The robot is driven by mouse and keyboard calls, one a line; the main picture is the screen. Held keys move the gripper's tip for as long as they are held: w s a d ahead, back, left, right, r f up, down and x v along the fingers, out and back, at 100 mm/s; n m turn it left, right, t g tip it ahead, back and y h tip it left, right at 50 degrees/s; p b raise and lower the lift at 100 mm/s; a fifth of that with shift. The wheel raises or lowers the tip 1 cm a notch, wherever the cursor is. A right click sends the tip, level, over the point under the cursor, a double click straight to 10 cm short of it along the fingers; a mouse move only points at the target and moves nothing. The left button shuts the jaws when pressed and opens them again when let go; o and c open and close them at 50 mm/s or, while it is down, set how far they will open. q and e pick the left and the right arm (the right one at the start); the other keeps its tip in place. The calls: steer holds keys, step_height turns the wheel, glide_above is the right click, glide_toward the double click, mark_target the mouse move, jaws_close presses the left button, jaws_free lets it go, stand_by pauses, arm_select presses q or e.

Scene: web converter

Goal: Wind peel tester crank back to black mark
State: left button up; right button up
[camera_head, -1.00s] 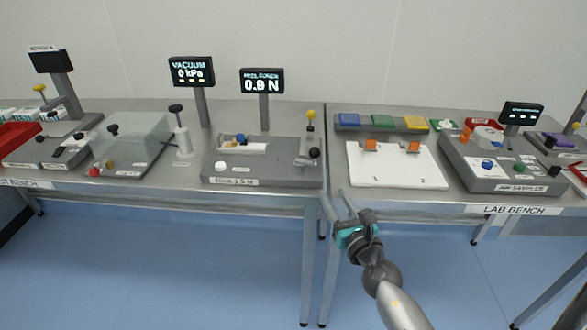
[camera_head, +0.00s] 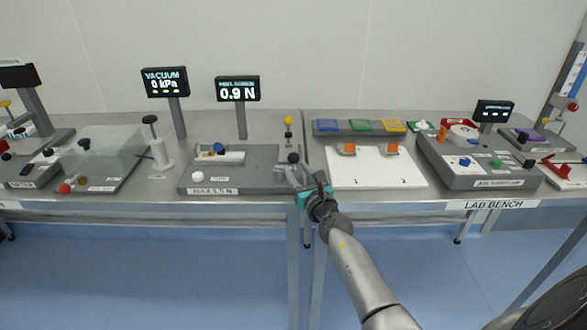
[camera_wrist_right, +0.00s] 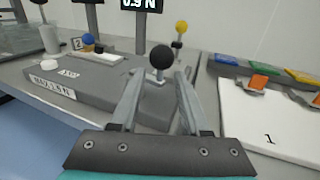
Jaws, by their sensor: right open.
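The peel tester is a grey box (camera_head: 215,180) on the left bench, with a display (camera_head: 238,90) reading 0.9 N behind it. Its crank has a black ball knob (camera_head: 293,158) at the box's right end, and the knob also shows in the right wrist view (camera_wrist_right: 162,57). A yellow ball on a post (camera_head: 288,121) stands behind the knob. My right gripper (camera_head: 298,177) is open and empty, close in front of the knob. In the wrist view its fingers (camera_wrist_right: 158,85) point at the knob, which shows between and beyond the tips. I cannot make out a black mark. My left gripper is not in view.
A white board (camera_head: 375,170) with two orange clips lies right of the tester. The air sampler (camera_head: 475,170) stands farther right. A vacuum display (camera_head: 165,82), a plunger post (camera_head: 158,155) and a clear-covered box (camera_head: 105,150) are to the left.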

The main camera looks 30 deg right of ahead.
mark_target(294, 165)
steer(key=shift+b+x, duration=0.55)
steer(key=shift+x, duration=1.05)
jaws_close()
steer(key=shift+r, duration=0.15)
